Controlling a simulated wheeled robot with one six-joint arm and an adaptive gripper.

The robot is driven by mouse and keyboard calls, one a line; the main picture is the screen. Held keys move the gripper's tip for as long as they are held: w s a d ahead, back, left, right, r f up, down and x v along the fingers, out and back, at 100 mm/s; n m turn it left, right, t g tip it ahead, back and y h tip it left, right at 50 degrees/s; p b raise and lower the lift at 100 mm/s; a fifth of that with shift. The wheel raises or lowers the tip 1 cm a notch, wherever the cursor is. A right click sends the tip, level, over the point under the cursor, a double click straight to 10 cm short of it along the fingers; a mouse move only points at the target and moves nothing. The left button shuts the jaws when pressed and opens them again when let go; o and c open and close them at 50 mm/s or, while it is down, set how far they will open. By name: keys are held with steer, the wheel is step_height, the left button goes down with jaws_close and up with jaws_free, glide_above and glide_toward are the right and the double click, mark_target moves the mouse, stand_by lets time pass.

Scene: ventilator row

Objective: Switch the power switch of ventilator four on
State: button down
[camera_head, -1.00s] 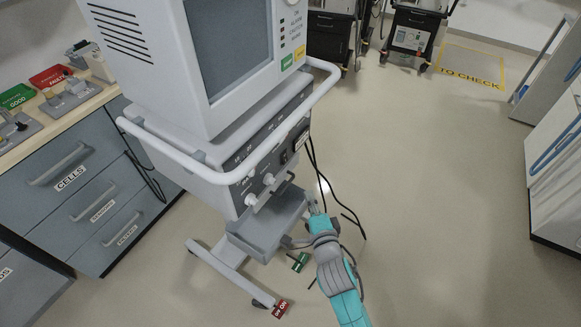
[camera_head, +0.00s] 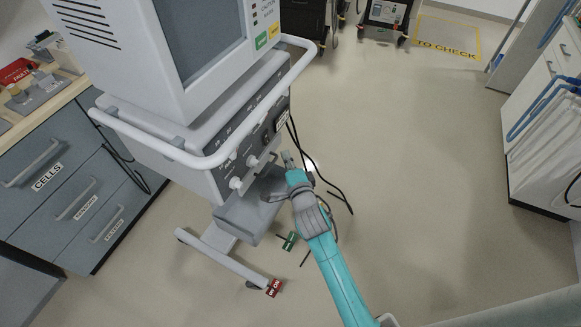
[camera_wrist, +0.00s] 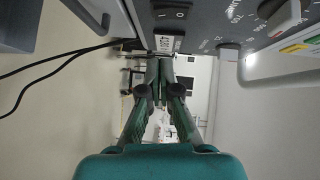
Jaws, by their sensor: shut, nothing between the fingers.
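The ventilator (camera_head: 205,105) is a white and grey machine on a wheeled stand, at the left of the head view. Its dark lower panel carries a black rocker switch (camera_head: 267,139) beside a white label plate (camera_head: 281,122). In the wrist view the switch (camera_wrist: 174,13) is at the top, marked with a bar and a circle; which side is pressed I cannot tell. The label plate (camera_wrist: 168,42) is just below it. My gripper (camera_head: 288,157) is shut and empty, just below and in front of the panel's right end. In the wrist view its fingertips (camera_wrist: 160,64) are close together, apart from the switch.
Two white knobs (camera_head: 244,172) project from the panel left of my gripper. A white rail (camera_head: 215,152) curves around the ventilator above the panel. Black cables (camera_head: 318,172) hang near my gripper. A drawer cabinet (camera_head: 75,180) stands left. Floor to the right is clear.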

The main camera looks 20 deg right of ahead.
mark_target(266, 138)
steer(key=shift+w+a+f, duration=0.1)
steer(key=shift+w+a, duration=0.25)
steer(key=shift+w, duration=0.65)
steer(key=shift+w+a+f, duration=0.15)
steer(key=shift+w+a, duration=0.15)
steer(key=shift+w, duration=0.7)
steer(key=shift+w+a+f, duration=0.1)
steer(key=shift+w+a, duration=0.25)
steer(key=shift+w, duration=0.65)
